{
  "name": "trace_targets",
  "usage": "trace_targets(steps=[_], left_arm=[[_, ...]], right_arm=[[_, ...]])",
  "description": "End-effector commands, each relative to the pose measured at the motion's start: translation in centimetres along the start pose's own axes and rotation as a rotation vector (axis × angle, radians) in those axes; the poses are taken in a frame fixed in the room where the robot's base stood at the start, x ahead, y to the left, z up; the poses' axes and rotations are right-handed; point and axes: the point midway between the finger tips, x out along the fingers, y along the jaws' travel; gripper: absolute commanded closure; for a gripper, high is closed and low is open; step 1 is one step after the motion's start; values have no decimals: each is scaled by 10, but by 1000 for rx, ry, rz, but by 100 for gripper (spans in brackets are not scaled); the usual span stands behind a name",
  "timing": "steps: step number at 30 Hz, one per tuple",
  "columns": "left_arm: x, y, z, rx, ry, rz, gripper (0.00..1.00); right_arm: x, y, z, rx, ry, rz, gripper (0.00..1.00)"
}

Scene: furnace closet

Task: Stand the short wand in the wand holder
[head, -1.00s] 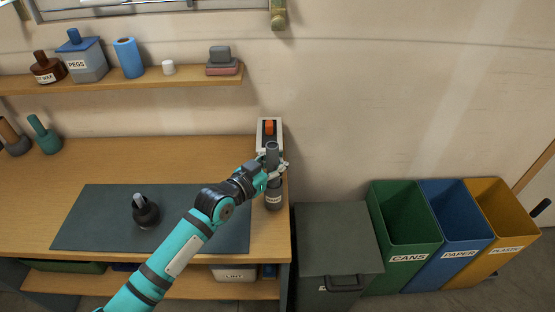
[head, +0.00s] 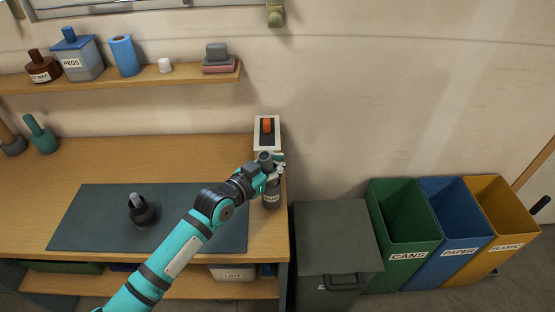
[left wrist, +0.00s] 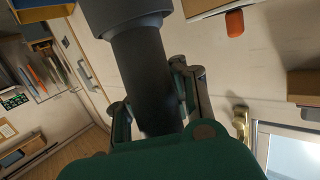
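The short wand (head: 265,158) is a dark grey cylinder, held upright at the bench's right end. My left gripper (head: 272,172) is closed around it. In the left wrist view, the wand (left wrist: 148,80) runs between the two fingers (left wrist: 155,100). A wider dark cylinder (left wrist: 125,12) meets its end there. In the head view, a dark labelled cylinder, apparently the wand holder (head: 271,198), stands directly below the gripper. The fingers and wand partly hide its top, so I cannot tell how deep the wand sits. My right gripper is not in view.
A box with an orange switch (head: 267,126) is close behind the gripper. A dark round-based item with a grey stem (head: 143,211) stands on the mat (head: 90,220). A grey lidded bin (head: 335,240) and open green, blue and yellow bins stand right of the bench.

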Motion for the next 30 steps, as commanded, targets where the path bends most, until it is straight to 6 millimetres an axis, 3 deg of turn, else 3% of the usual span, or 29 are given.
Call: trace_targets(steps=[30], left_arm=[[-7,-2,-46,1,8,-1,100]], right_arm=[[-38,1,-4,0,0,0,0]])
